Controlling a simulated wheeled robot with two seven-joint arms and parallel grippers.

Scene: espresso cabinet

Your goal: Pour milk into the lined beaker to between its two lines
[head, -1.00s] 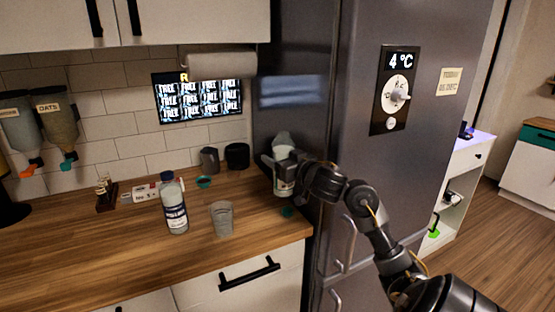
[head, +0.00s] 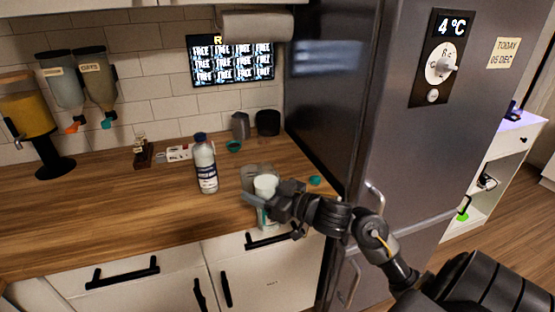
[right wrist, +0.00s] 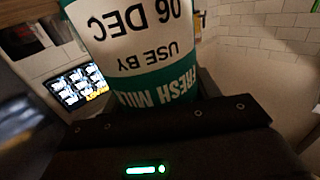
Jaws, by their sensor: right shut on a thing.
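My right gripper (head: 264,202) is shut on the milk bottle (head: 266,186), a pale bottle held near the counter's front edge. In the right wrist view the milk bottle (right wrist: 140,45) fills the top, with a white and green label reading "FRESH MILK" and "USE BY 06 DEC", upside down in the picture. The clear beaker (head: 249,173) stands on the counter just behind the milk bottle, which partly hides it. I cannot make out its lines or any milk in it. The milk bottle looks roughly upright. My left gripper is not in view.
A blue-capped bottle (head: 206,168) stands left of the beaker. Teal lids lie on the counter, one at the right (head: 314,180) and one farther back (head: 233,146). Dark cups (head: 267,122) stand at the back.

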